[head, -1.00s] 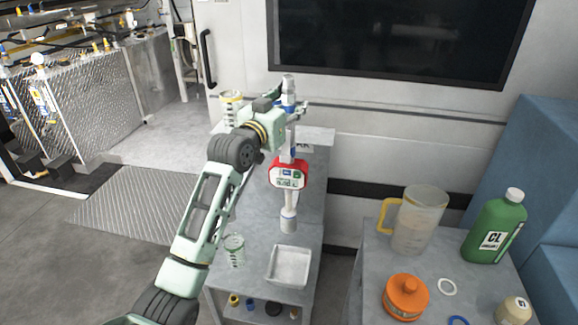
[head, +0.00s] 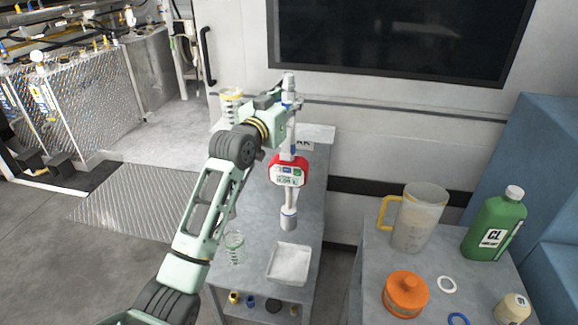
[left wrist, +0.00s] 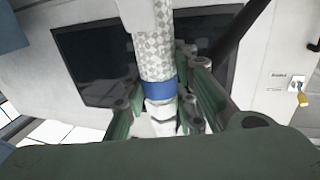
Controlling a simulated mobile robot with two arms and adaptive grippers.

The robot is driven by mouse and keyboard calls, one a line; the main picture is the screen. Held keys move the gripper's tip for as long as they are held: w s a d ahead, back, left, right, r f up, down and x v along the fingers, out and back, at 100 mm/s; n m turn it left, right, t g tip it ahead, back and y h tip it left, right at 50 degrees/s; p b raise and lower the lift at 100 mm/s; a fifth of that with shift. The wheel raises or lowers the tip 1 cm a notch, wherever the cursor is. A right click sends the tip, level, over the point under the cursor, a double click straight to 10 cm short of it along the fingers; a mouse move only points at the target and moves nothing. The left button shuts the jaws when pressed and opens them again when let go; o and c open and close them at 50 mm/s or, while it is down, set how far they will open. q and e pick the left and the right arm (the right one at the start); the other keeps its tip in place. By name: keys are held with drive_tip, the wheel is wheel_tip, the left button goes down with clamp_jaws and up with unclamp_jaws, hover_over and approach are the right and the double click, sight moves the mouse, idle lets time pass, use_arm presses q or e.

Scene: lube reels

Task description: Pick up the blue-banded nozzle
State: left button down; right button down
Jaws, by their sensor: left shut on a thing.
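The blue-banded nozzle (head: 289,171) is upright, with a red meter body with a small display, a pale tube and a grey lower end. My left gripper (head: 287,102) is shut on its upper part, near the blue band. In the left wrist view the nozzle's patterned shaft and blue band (left wrist: 160,89) stand between the two green fingers (left wrist: 160,110). The lower end hangs over the grey bench, and I cannot tell whether it touches. My right gripper is not in view.
On the grey bench (head: 258,210) are a white tray (head: 289,262) and clear coiled-looking containers (head: 234,246). The right table holds a jug (head: 418,218), a green bottle (head: 495,225) and an orange container (head: 406,295). A wall with a dark screen (head: 400,40) stands behind.

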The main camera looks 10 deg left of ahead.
sight(289, 74)
use_arm(q)
drive_tip(key=shift+r+b, duration=0.65)
drive_tip(key=shift+r, duration=4.5)
